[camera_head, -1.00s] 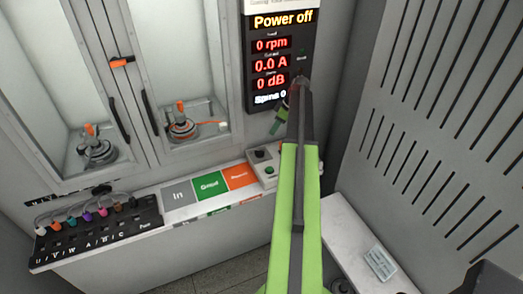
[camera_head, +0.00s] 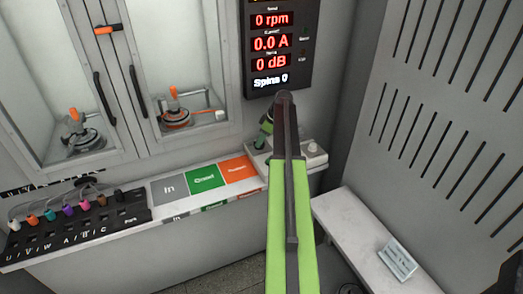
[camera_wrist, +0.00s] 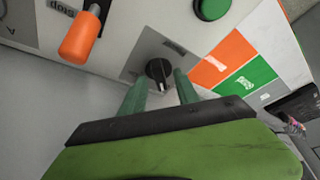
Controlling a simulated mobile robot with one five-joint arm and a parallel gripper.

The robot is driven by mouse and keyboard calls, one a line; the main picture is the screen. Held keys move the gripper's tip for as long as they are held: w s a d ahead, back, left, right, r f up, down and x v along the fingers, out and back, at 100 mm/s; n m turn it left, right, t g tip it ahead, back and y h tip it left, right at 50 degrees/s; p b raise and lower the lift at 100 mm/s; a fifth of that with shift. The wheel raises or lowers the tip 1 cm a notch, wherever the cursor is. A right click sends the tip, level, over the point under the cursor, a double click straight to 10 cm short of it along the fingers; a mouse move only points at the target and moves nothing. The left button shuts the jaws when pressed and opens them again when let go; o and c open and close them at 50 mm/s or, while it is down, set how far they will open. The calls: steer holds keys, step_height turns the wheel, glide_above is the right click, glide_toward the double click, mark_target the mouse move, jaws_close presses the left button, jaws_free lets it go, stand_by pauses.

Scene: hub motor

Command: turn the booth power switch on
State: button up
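A black rotary knob (camera_wrist: 158,70) on a grey square plate shows in the wrist view, and it looks like the booth power switch. My gripper (camera_wrist: 162,82) is open, with one green finger on each side of the knob. I cannot tell whether either finger touches it. In the head view my gripper (camera_head: 264,132) is over the left part of the control box (camera_head: 290,165) below the display, and it and my arm hide the knob. The display (camera_head: 272,45) shows 0 rpm, 0.0 A and 0 dB; its top line is out of view.
A green button (camera_wrist: 212,8) and an orange handle (camera_wrist: 80,35) are close to the knob. Grey, green (camera_head: 205,178) and orange (camera_head: 240,169) pads lie left of the box. A row of coloured plugs (camera_head: 68,212) is farther left. A white shelf (camera_head: 350,222) is at right.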

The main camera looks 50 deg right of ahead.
steer(key=shift+w+a+f, duration=0.1)
steer(key=shift+w+f, duration=0.1)
steer(key=shift+f, duration=0.3)
steer(key=shift+r, duration=0.1)
jaws_close()
